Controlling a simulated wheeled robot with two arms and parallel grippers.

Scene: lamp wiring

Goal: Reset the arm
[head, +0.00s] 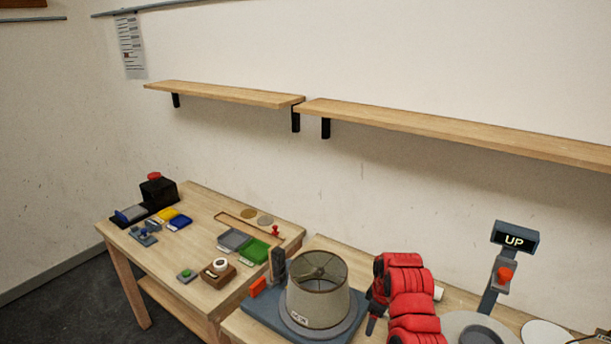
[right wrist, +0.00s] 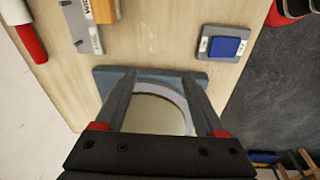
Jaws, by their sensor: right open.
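My right arm (head: 405,300), with red segments, comes up from the bottom of the head view, just right of the lampshade. My right gripper (head: 372,322) is mostly hidden there, with a dark part pointing down beside the shade. In the right wrist view the right gripper (right wrist: 161,80) is open, its two dark fingers apart. A pale round thing (right wrist: 158,112) on a blue-grey board shows between and beyond the fingers; I cannot tell whether they touch it. The grey-beige lampshade (head: 318,292) stands upright on a blue-grey base (head: 262,313). My left gripper is out of view.
The left table holds colored trays (head: 254,251) and a black box (head: 158,191). A blue button (right wrist: 228,47) shows in the wrist view. Wall shelves (head: 450,131) run above.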

